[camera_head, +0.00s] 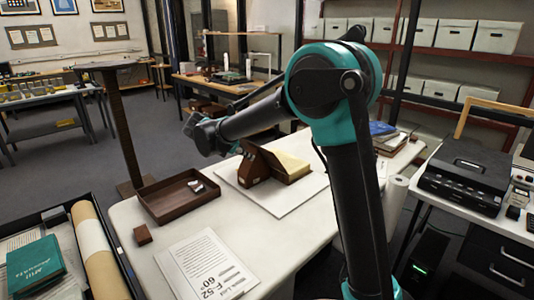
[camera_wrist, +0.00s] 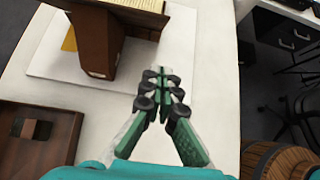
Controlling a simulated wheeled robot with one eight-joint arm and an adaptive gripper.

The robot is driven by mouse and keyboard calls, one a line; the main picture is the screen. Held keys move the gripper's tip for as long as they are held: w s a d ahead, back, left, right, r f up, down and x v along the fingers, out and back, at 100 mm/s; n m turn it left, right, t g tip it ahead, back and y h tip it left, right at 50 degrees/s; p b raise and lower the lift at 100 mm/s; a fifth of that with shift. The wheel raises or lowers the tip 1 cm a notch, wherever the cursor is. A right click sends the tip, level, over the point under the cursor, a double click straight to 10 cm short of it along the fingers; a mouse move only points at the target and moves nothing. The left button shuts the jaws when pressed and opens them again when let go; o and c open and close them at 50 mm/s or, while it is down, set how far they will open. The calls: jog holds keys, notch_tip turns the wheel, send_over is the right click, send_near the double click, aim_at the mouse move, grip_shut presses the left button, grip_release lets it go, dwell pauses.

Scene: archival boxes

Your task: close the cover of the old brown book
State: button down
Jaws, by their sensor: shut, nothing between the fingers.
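The old brown book (camera_head: 290,165) lies open on a white board (camera_head: 293,203) on the table, cream pages showing. Its brown cover (camera_head: 253,167) stands raised and tilted at the left side of the pages. In the wrist view the cover (camera_wrist: 97,45) stands at the upper left, with a strip of the pages (camera_wrist: 137,5) at the top edge. My gripper (camera_wrist: 160,75) is shut and empty. In the wrist view it appears to the right of the cover, apart from it. In the head view I cannot make out the fingertips.
A brown tray (camera_head: 160,215) with small items lies left of the board. A small brown block (camera_head: 142,235) and a printed sheet (camera_head: 207,265) lie in front. A blue book (camera_head: 382,129) lies beyond my arm. The table right of my gripper is bare in the wrist view.

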jog(key=w+d+f, duration=0.4)
jog(key=w+d, duration=0.3)
jog(key=shift+w+d, duration=0.2)
jog(key=shift+d, duration=0.05)
dwell(0.5)
